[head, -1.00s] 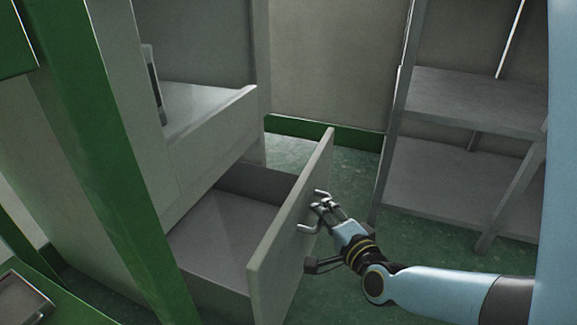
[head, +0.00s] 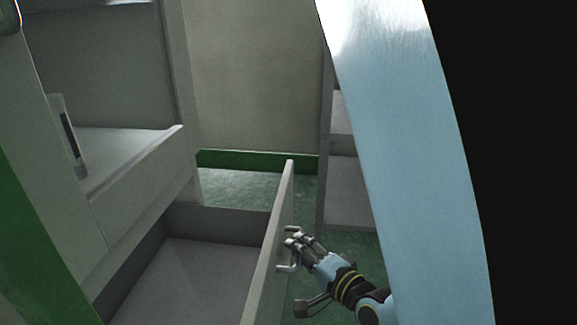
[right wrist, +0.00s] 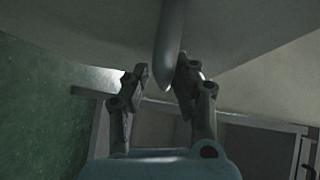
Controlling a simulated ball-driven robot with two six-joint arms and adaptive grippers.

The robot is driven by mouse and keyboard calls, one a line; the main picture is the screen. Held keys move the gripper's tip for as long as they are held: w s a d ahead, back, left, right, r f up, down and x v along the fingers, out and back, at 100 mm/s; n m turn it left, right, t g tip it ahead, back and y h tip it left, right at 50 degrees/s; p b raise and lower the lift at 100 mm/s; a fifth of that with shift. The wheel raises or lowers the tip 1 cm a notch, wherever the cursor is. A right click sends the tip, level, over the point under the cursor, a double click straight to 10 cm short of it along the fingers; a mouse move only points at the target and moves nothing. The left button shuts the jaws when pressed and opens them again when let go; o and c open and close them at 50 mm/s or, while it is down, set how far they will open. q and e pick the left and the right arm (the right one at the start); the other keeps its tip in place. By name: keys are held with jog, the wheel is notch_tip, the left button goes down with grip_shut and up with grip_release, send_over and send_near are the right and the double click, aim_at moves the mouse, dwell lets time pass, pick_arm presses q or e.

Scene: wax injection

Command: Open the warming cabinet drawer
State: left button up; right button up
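The warming cabinet drawer (head: 205,275) is pulled out, with its inside empty where it shows. Its front panel (head: 268,270) stands away from the cabinet (head: 140,205) and carries a metal bar handle (head: 285,268) on its outer face. My right gripper (head: 293,240) is at this handle. In the right wrist view, my right gripper (right wrist: 160,78) has its two fingers apart, with the handle (right wrist: 170,45) between them. The handle lies close to the right finger, and a small gap shows at the left finger. My left gripper is not in view.
An open cabinet compartment (head: 120,150) above the drawer holds an upright pale object (head: 68,140). A grey shelf unit (head: 350,185) stands behind my right arm, which hides much of it. Green floor (head: 235,188) is clear between cabinet and shelves.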

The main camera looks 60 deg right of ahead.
jog(key=shift+o, duration=0.7)
jog(key=shift+w+r, duration=0.1)
jog(key=shift+r, duration=0.05)
jog(key=v, duration=1.2)
